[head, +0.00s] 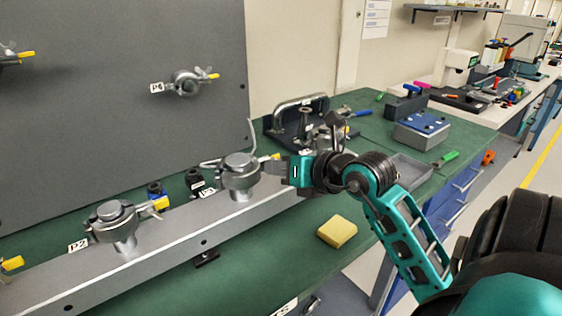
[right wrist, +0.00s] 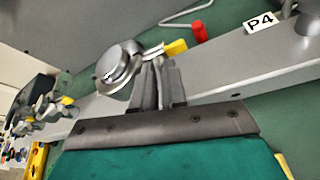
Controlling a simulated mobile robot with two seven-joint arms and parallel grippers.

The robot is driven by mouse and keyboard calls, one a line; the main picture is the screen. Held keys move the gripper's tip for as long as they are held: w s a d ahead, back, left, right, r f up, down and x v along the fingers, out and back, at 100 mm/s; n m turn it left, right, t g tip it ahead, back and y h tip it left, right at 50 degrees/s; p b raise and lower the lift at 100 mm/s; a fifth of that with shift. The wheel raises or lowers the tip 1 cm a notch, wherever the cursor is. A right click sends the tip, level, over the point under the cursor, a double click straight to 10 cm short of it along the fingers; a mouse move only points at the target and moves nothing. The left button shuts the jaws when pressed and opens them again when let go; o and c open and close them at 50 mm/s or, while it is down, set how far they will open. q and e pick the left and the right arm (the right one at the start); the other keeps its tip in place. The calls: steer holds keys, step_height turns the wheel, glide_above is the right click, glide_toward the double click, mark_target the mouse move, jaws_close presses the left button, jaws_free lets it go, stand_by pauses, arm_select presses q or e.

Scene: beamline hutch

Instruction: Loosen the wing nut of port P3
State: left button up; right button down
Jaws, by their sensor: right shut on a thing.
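Port P3 (head: 240,172) is a round silver clamped flange on the grey rail, with its label (head: 208,191) partly hidden at its left. Its wing nut (head: 275,157) has a yellow end at the right side of the clamp. My right gripper (head: 284,167) reaches in from the right and is shut on this wing nut, largely covering it. The right wrist view shows the fingers (right wrist: 158,75) together beside the clamp (right wrist: 119,64), with the yellow end (right wrist: 175,47) just beyond their tips. My left gripper is not in view.
Port P2 (head: 115,222) stands left on the rail (head: 170,237). Another clamped port (head: 325,135) stands close behind my right wrist. The P4 label (right wrist: 260,22) shows in the wrist view. A yellow block (head: 337,231) lies on the green bench, with free room around it.

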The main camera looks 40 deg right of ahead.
steer(key=shift+a+r+n+h, duration=0.1)
steer(key=shift+n+h, duration=0.6)
steer(key=shift+n, duration=0.3)
steer(key=c, duration=1.3)
jaws_free()
steer(key=shift+w, duration=0.1)
steer(key=shift+a, duration=0.1)
steer(key=shift+f, duration=0.2)
